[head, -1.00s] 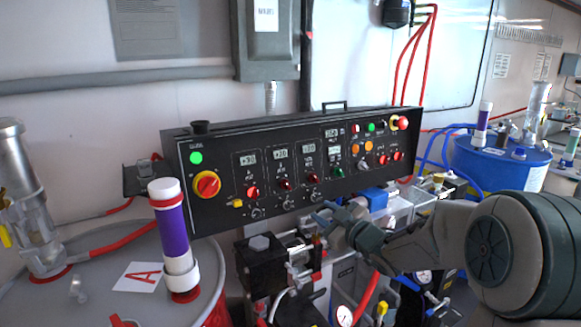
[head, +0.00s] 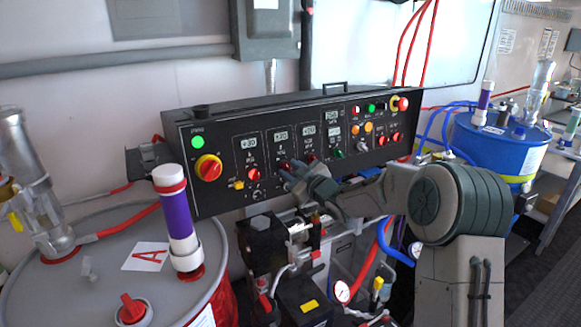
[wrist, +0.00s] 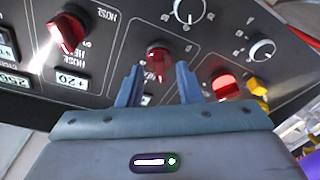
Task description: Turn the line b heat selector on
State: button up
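The dark control panel (head: 215,190) carries a row of red selector knobs under small displays. The middle red knob (wrist: 158,62), which I take to be the line b heat selector, is straight ahead of my gripper (wrist: 158,70) in the wrist view. My gripper is open, with one blue-grey finger on each side of the knob; I cannot tell whether they touch it. In the head view my gripper (head: 287,172) is at the second column and partly hides its knob. The wrist view shows the panel upside down.
A red knob (wrist: 225,85) beside it looks lit, and the hose knob (wrist: 68,30) is on its other side. A red-and-yellow main switch (head: 208,168) is at the panel's left. Pumps and hoses crowd below the panel; drums (head: 500,150) stand at both sides.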

jog(key=shift+w+a, duration=0.3)
jog(key=shift+c, duration=0.3)
jog(key=c, duration=0.5)
